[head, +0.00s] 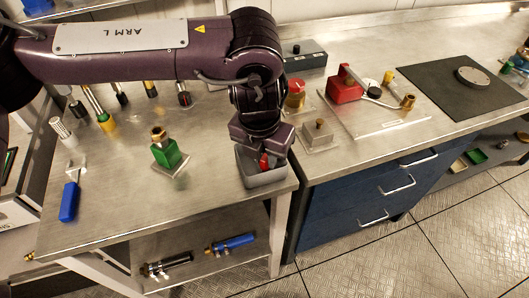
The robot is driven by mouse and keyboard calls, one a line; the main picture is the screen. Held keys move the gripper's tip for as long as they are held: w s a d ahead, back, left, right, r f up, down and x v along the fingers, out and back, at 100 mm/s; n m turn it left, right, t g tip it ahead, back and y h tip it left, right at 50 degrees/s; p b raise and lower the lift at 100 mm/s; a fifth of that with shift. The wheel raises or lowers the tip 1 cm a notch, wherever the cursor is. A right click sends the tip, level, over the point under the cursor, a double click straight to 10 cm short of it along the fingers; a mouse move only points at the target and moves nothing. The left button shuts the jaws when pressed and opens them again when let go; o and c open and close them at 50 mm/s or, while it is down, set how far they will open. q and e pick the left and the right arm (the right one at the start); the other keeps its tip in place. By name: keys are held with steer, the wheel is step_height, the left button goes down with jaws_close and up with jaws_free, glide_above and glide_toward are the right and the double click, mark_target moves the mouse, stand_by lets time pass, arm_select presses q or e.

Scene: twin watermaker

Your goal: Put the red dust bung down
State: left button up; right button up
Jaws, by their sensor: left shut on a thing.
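My left gripper (263,155) points down at the mouth of a small grey open box (264,180) near the front right corner of the left bench. It is shut on the red dust bung (265,162), a small red piece showing between its fingers within the box's outline. The gripper hides part of the box's inside, and I cannot tell whether the bung touches the box floor. My right gripper is not in view.
A green block with a brass top (166,153) stands left of the box. A blue-handled tool (70,199) lies at the left. Several fittings stand along the back. A red device (345,86) sits on a plate at the right. Bare bench lies between.

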arm_select(q)
steer(key=shift+f, duration=0.2)
steer(key=o, duration=0.9)
steer(key=shift+r, duration=0.5)
step_height(320, 180, up, 11)
steer(key=s, duration=0.1)
steer(key=shift+s+a+r+b, duration=0.15)
steer(key=shift+s+a+b, duration=0.15)
steer(key=shift+a, duration=0.1)
